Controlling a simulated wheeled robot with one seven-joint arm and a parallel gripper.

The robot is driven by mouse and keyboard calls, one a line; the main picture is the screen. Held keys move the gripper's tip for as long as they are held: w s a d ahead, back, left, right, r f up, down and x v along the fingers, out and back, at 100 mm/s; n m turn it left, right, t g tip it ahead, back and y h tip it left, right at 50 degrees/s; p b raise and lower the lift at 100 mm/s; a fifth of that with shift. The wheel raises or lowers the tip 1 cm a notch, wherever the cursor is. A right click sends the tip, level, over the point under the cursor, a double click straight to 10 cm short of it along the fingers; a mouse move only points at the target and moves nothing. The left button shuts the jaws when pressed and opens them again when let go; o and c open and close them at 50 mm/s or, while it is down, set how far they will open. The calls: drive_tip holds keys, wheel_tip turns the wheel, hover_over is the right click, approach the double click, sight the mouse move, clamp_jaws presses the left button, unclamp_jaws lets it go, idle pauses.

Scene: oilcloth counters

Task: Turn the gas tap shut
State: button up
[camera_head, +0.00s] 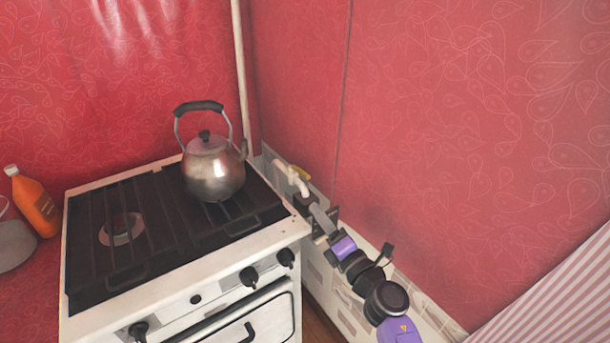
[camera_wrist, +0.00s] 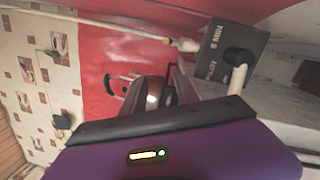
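The gas tap shows in the head view as a small yellow lever (camera_head: 300,173) on a pale bent pipe (camera_head: 287,176), low on the wall just right of the stove. My gripper (camera_head: 306,203) reaches up from the lower right, and its dark end is just below the lever in the picture. I cannot tell whether it touches the pipe, and the lever looks clear of it. The fingers are too small and dark to show a gap.
The white stove (camera_head: 272,243) stands close left of my arm, with a metal kettle (camera_head: 213,170) on its black grate. A red wall (camera_head: 440,130) rises close behind. An orange bottle (camera_head: 35,203) stands far left. A dark lettered box (camera_wrist: 222,47) shows in the wrist view.

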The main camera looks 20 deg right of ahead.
sight(304, 173)
drive_tip(key=w+n+b, duration=0.1)
drive_tip(key=w+n, duration=0.1)
drive_tip(key=w, duration=0.3)
drive_tip(key=w+n+g+b, duration=0.1)
drive_tip(key=w+n, duration=0.1)
drive_tip(key=w, duration=0.3)
drive_tip(key=w+d+n+b, duration=0.1)
drive_tip(key=w+n, duration=0.2)
drive_tip(key=w, duration=0.2)
drive_tip(key=shift+r+g, duration=0.3)
drive_tip(key=shift+r, duration=0.05)
drive_tip(key=shift+b+x, duration=0.35)
drive_tip(key=shift+x, duration=0.5)
drive_tip(key=shift+r, duration=0.15)
drive_tip(key=shift+a, duration=0.1)
clamp_jaws()
